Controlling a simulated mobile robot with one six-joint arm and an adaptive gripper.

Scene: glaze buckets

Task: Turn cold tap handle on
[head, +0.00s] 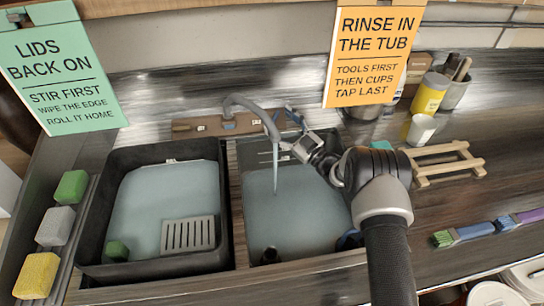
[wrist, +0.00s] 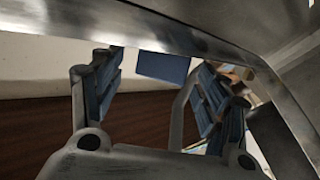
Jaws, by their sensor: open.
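The grey curved tap spout (head: 250,106) rises from a wooden board (head: 185,126) behind the two basins. A thin pale stream (head: 275,170) hangs from the spout into the right basin. My gripper (head: 292,130) is open beside the spout, on its right, near the board's right end. In the wrist view its two blue-padded fingers (wrist: 158,88) stand apart. A flat blue piece (wrist: 163,67), possibly the cold tap handle, shows between them; I cannot tell whether it touches a finger.
The left basin (head: 215,256) holds pale water, a slotted grey plate and a green sponge. Several sponges (head: 72,187) lie at the far left. A wooden rack (head: 450,165), a white cup (head: 421,130) and brushes (head: 463,234) are on the right counter. An orange sign (head: 372,50) hangs above.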

